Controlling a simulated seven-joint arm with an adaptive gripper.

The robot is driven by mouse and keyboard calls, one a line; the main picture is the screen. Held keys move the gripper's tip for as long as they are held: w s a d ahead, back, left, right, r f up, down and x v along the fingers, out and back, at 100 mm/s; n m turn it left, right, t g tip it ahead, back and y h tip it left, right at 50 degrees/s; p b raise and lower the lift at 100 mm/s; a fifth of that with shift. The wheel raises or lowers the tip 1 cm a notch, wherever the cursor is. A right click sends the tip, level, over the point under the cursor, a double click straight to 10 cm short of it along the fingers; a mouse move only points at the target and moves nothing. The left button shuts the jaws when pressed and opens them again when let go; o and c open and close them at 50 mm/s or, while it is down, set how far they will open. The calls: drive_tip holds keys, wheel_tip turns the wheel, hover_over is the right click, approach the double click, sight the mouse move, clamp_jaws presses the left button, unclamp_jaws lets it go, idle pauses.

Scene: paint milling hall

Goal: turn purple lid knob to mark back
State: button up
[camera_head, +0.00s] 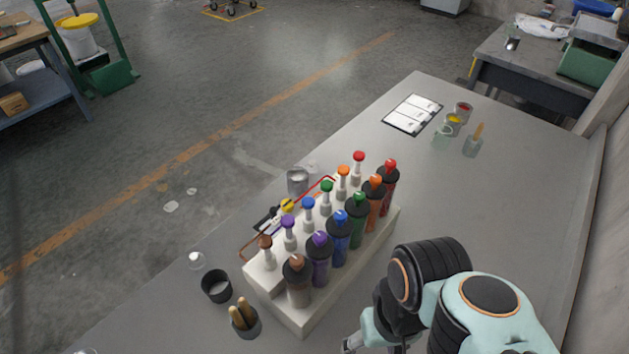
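A pale block rack (250,276) stands on the grey table and holds two rows of colour-coded bottles. In the nearer row, a dark-topped purple bottle (319,262) carries a purple lid knob (320,238). It stands between the brown and blue bottles. The way the knob's mark faces is too small to tell. In the farther row stands a slim pale bottle with a purple cap (288,221). Part of my gripper (352,345) shows at the bottom edge, to the right of the rack and apart from it. Its fingers are mostly cut off by the frame.
A black cup (216,286) and a pot with wooden handles (244,318) stand left of the rack. A metal can (297,181) stands behind it. A clipboard (412,114) and small jars (463,112) lie farther back. The table between is clear.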

drive_tip(key=m, duration=0.3)
wheel_tip(320, 180, up, 6)
drive_tip(key=m, duration=1.5)
hover_over(320, 236)
drive_tip(key=shift+w+d+r+t+h, duration=0.15)
drive_tip(key=shift+d+t+h, duration=0.15)
drive_tip(key=shift+d+h, duration=0.1)
drive_tip(key=f, duration=0.7)
drive_tip(key=shift+a, duration=0.4)
drive_tip(key=shift+f, duration=0.5)
clamp_jaws()
